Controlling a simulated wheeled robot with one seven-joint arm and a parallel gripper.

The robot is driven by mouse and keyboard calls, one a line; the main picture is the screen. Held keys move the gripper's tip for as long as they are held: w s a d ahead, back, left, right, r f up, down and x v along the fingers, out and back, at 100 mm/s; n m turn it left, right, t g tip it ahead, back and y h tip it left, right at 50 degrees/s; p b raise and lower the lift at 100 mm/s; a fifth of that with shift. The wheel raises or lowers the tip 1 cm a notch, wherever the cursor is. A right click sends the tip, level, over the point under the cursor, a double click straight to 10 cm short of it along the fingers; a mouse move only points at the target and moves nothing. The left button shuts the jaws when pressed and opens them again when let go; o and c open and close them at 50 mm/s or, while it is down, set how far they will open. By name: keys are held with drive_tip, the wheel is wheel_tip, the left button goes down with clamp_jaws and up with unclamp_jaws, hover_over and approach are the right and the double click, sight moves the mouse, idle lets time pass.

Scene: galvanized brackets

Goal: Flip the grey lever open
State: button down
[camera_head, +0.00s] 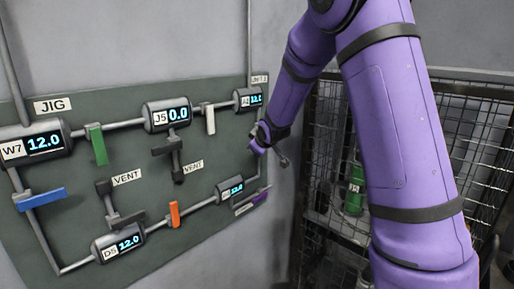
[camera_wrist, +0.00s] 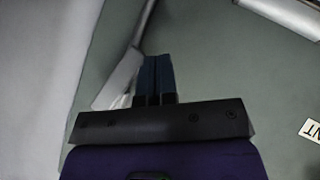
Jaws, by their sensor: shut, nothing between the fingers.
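The fingers partly hide the lever's lower right side.
The green panel (camera_head: 75,228) carries other levers: green (camera_head: 98,145), white (camera_head: 209,119), blue (camera_head: 41,198), orange (camera_head: 174,214), purple (camera_head: 259,197) and several black ones. Gauges and pipes stand out from it. A wire mesh cage (camera_head: 327,140) stands at the right.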

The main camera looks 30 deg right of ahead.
drive_tip(key=shift+r, duration=0.1)
drive_tip(key=shift+r, duration=0.7)
drive_tip(key=shift+s, duration=0.1)
drive_tip(key=v, duration=1)
drive_tip(key=shift+s+r, duration=0.2)
drive_tip(key=shift+r, duration=0.1)
drive_tip(key=shift+a, duration=0.1)
